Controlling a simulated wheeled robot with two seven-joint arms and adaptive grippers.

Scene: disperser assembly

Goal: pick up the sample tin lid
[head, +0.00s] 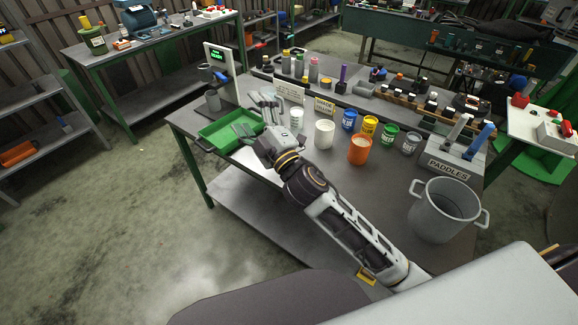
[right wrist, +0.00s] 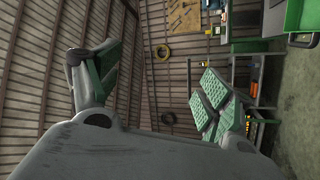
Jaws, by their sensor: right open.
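I cannot make out the sample tin lid in either view; my right gripper may hide part of that area. My right gripper (head: 255,117) is above the bench's left part, by the green tray (head: 213,148). Its fingers are spread apart and nothing shows between them. In the right wrist view the fingers (right wrist: 155,90) with green pads stand wide apart. A small white tin (head: 296,118) with a label stands just right of the gripper. My left gripper is not in view.
A white cup (head: 324,134), an orange cup (head: 360,150) and several coloured tins stand right of the gripper. A paddle holder (head: 452,163) and a large grey pot (head: 443,212) are at the right. A scale with a green display (head: 217,57) stands behind the tray.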

